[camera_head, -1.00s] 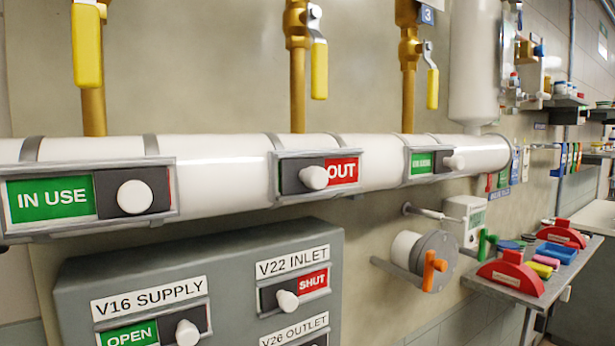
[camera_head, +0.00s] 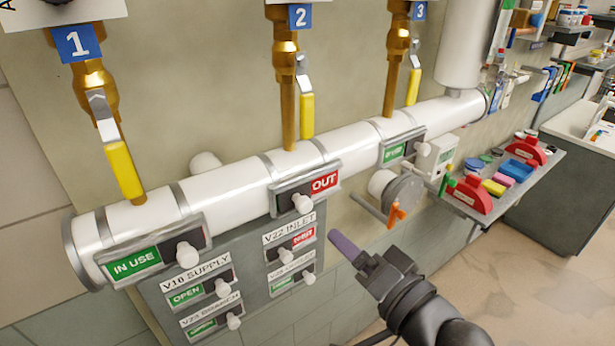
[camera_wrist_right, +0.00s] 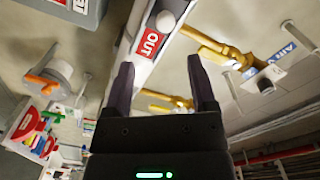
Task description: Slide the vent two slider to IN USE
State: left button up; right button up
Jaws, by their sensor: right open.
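The vent two slider (camera_head: 303,203) is a white knob on a dark plate under the valve tagged 2. The red OUT label (camera_head: 325,182) shows to the right of its knob. In the right wrist view the slider knob (camera_wrist_right: 165,21) and its OUT label (camera_wrist_right: 151,42) lie beyond the fingers. My right gripper (camera_head: 346,247) is below and right of the slider, apart from it. In the wrist view the gripper (camera_wrist_right: 163,85) is open and empty. My left gripper is not in view.
The vent one slider (camera_head: 187,254) shows IN USE at left, and the third slider (camera_head: 422,148) is at right. A grey panel of smaller sliders (camera_head: 255,247) hangs below the pipe. A flanged stub with an orange handle (camera_head: 397,213) sticks out near my gripper.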

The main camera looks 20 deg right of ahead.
aim_at(308, 209)
jog(key=x, duration=0.3)
jog(key=p+x, duration=0.1)
jog(key=x, duration=0.6)
jog(key=shift+s+a+r+p, duration=0.1)
jog(key=shift+r+p, duration=0.2)
jog(key=shift+r, duration=0.05)
grip_shut()
dwell(0.8)
